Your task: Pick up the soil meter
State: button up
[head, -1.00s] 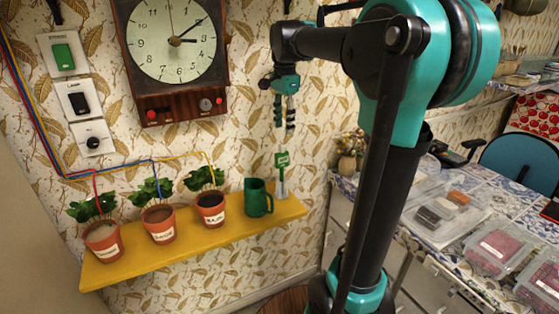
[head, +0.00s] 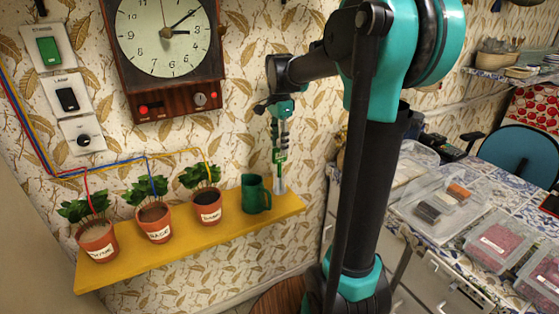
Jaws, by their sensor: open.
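The soil meter (head: 280,157) is a small green piece with a pale stem. It stands upright in a clear holder (head: 279,186) at the right end of the yellow shelf (head: 180,238). My gripper (head: 279,148) points down right at the meter's green top, and its fingers overlap it in the head view. The fingers are open. Whether they touch the meter cannot be told.
A green mug (head: 254,195) stands just left of the holder. Several potted plants, such as the nearest pot (head: 208,208), line the shelf to the left. The patterned wall (head: 240,110) is close behind. A counter with clear boxes (head: 445,205) is at the right.

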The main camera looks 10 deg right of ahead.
aim_at(277, 158)
notch_tip(277, 158, down, 5)
jog(key=shift+w, duration=0.15)
jog(key=shift+c, duration=0.2)
grip_shut()
